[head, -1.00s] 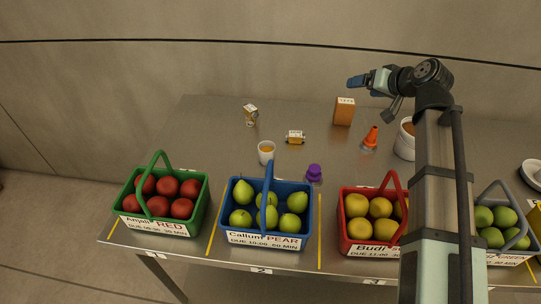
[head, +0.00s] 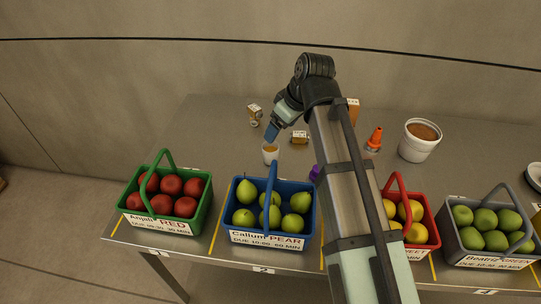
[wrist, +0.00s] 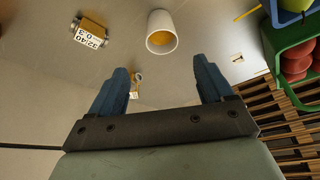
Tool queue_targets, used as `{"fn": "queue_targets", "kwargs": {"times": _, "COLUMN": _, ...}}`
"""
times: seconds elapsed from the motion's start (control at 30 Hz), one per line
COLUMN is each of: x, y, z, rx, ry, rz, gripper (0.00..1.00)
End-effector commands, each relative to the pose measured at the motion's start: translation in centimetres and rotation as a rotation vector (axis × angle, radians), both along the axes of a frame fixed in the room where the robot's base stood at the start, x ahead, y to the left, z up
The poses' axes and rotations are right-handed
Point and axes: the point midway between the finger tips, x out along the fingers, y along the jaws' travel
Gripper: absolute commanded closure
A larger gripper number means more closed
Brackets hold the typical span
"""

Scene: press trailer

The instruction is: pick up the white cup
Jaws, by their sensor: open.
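The white cup (head: 270,153) is small, with orange-brown inside. It stands on the grey table behind the blue basket. It also shows in the wrist view (wrist: 153,22), its mouth facing the camera. My gripper (head: 272,132) has blue fingers and is just above and behind the cup in the head view. In the wrist view my gripper (wrist: 161,72) is open and empty. The cup is beyond the fingertips, roughly in line with the gap between them, and not between the fingers.

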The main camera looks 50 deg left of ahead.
Motion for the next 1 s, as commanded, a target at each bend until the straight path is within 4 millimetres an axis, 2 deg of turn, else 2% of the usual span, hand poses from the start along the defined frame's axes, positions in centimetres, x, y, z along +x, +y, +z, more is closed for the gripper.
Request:
{"fn": "queue_targets", "kwargs": {"times": 0.2, "x": -0.3, "y": 1.3, "z": -3.3, "rx": 0.0, "ry": 0.001, "rz": -0.001, "gripper": 0.2}}
{"fn": "queue_targets", "kwargs": {"times": 0.4, "x": -0.5, "y": 2.2, "z": -5.6, "rx": 0.001, "ry": 0.001, "rz": -0.002, "gripper": 0.2}}
{"fn": "queue_targets", "kwargs": {"times": 0.77, "x": -0.7, "y": 2.7, "z": -7.0, "rx": 0.002, "ry": 0.001, "rz": -0.002, "gripper": 0.2}}
{"fn": "queue_targets", "kwargs": {"times": 1.0, "x": -1.2, "y": 3.2, "z": -9.5, "rx": 0.001, "ry": 0.002, "rz": -0.001, "gripper": 0.2}}
